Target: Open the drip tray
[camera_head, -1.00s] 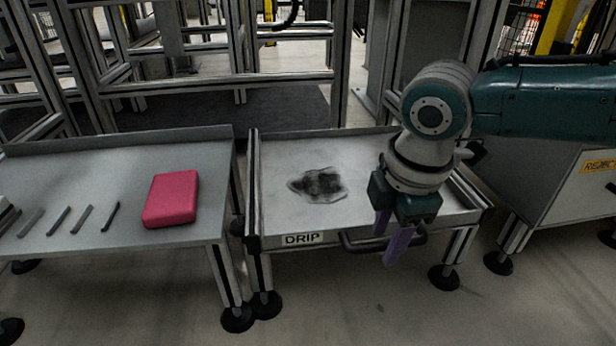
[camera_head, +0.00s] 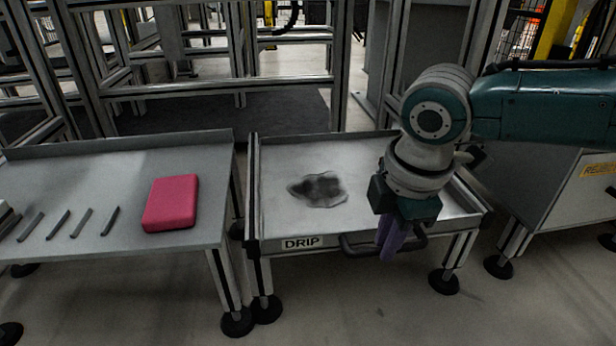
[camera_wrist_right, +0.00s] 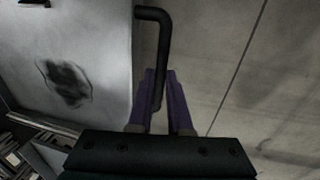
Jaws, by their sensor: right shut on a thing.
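The drip tray (camera_head: 285,215) is a shallow grey tray on a legged frame, with a "DRIP" label (camera_head: 302,243) on its front. A dark stain marks its floor. Its black bar handle (camera_head: 352,245) runs along the front face to the right of the label. My right gripper (camera_head: 390,248) is at the handle, purple fingers pointing down, shut on it. In the right wrist view the handle (camera_wrist_right: 163,50) passes between the two purple fingers (camera_wrist_right: 160,108). The gripper hides part of the handle in the head view. My left gripper is not in view.
A grey table (camera_head: 110,190) stands to the left with a red block (camera_head: 171,203) and several thin dark strips on it. A grey cabinet with a "REJECT" label (camera_head: 598,168) stands at the right. The floor in front of the tray is clear.

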